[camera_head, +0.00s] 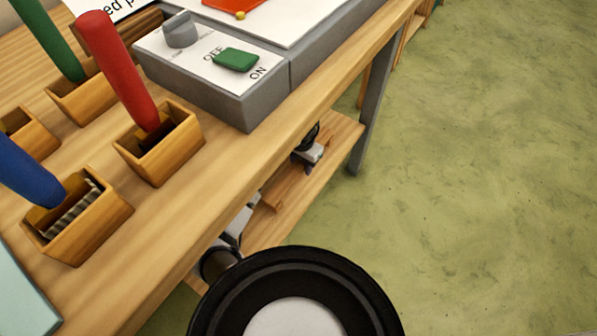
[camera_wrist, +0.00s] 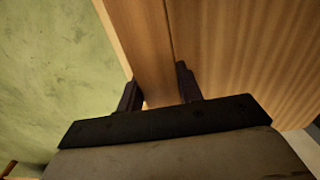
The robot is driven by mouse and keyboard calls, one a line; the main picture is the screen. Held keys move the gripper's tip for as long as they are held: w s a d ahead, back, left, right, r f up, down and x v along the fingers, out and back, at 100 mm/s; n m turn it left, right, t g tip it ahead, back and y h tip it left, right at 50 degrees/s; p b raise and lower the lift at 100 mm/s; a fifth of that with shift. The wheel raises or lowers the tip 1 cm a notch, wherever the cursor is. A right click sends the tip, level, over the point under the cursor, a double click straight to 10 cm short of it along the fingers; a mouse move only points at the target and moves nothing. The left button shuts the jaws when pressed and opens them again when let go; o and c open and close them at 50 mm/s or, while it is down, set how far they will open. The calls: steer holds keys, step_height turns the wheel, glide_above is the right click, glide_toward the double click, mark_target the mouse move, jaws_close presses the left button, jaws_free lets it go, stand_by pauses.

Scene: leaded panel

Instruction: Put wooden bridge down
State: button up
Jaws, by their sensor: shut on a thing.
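In the wrist view, my gripper (camera_wrist: 157,85) has its two dark fingers on either side of a plain wooden piece, which I take to be the wooden bridge (camera_wrist: 141,38). It runs up and away from between the fingers, beside a broad wooden surface (camera_wrist: 235,50). A dark seam parts the two; I cannot tell whether they touch. The bridge's far end is out of the picture. In the head view, my arm reaches in under the workbench top (camera_head: 190,215), by the lower shelf (camera_head: 335,137). The benchtop hides part of that area, and I cannot make out the fingers clearly there.
On the benchtop stand wooden holders with a red handle (camera_head: 118,70), a blue handle (camera_head: 30,170) and a green handle (camera_head: 48,38). A grey control box (camera_head: 215,95) carries a green switch (camera_head: 236,60). Green floor (camera_head: 480,170) to the right is clear.

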mark_target(301, 178)
steer(key=shift+f+b, duration=0.3)
steer(key=shift+f, duration=1.6)
steer(key=shift+f, duration=0.15)
steer(key=o, duration=1.1)
step_height(301, 178, up, 12)
steer(key=shift+r+p, duration=0.15)
steer(key=shift+p, duration=0.9)
